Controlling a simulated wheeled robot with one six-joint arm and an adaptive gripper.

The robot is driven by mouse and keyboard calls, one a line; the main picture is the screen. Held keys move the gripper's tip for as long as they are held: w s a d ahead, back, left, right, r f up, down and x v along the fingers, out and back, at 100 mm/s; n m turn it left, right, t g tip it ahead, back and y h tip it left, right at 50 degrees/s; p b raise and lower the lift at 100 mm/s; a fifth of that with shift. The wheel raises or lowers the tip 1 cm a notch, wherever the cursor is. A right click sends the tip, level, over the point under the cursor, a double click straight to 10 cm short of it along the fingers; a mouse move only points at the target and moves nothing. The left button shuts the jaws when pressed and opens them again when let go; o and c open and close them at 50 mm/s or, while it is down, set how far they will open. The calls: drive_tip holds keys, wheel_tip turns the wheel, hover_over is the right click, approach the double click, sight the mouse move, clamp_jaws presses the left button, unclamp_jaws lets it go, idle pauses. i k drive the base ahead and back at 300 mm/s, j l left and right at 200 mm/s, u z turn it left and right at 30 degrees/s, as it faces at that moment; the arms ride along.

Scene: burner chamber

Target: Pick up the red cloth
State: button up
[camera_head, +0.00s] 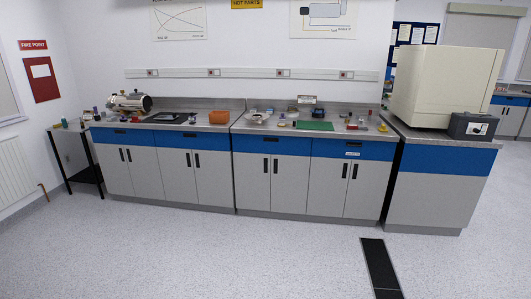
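I cannot clearly make out a red cloth. A small red item (351,126) lies on the right part of the long bench, too small to tell what it is. My gripper is not in view.
The long bench (185,141) has blue drawers, grey doors and several small items on top, including a green mat (315,126) and a metal cylinder device (129,102). A large beige cabinet (447,88) stands on the right bench. A small black table (73,130) stands left. The floor (200,255) in front is clear.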

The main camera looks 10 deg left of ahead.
sight(135, 118)
drive_tip(key=i+l+u, duration=0.1)
drive_tip(key=i, duration=1.65)
drive_tip(key=i+j+u, duration=0.1)
drive_tip(key=i+u, duration=0.15)
drive_tip(key=i, duration=0.35)
drive_tip(key=i+u, duration=0.3)
drive_tip(key=i, duration=0.3)
drive_tip(key=i+l+u, duration=0.25)
drive_tip(key=i, duration=0.35)
